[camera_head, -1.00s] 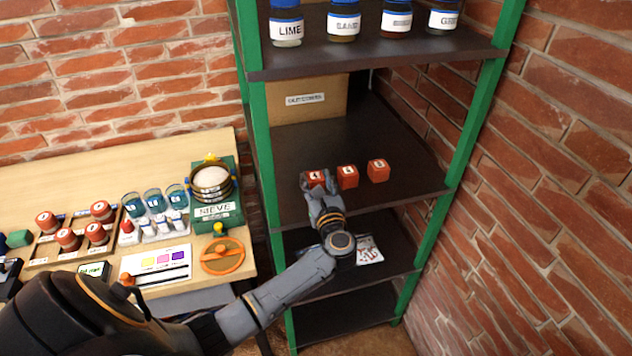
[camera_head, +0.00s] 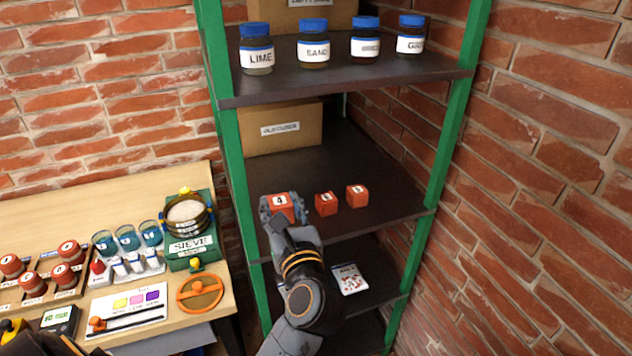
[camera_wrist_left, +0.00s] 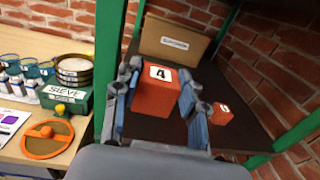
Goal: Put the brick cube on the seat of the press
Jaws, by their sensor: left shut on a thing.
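A red-orange brick cube labelled 4 (camera_head: 281,203) is at the left front of the middle shelf (camera_head: 385,205). My left gripper (camera_head: 283,208) is shut on it, with a finger on each side; the left wrist view shows the same cube (camera_wrist_left: 156,90) between the fingers (camera_wrist_left: 158,95). Whether the cube is lifted off the shelf is hard to tell. Two more red cubes, one (camera_head: 326,204) and another (camera_head: 357,196), stand to its right; their numbers are too small to read. I cannot make out the press in these frames. My right gripper is not in view.
Green shelf posts (camera_head: 232,150) flank the shelf. A cardboard box (camera_head: 282,128) stands behind. Labelled jars (camera_head: 314,45) stand on the shelf above. The table at left holds a sieve (camera_head: 190,230), beakers (camera_head: 127,238) and an orange round thing (camera_head: 200,293).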

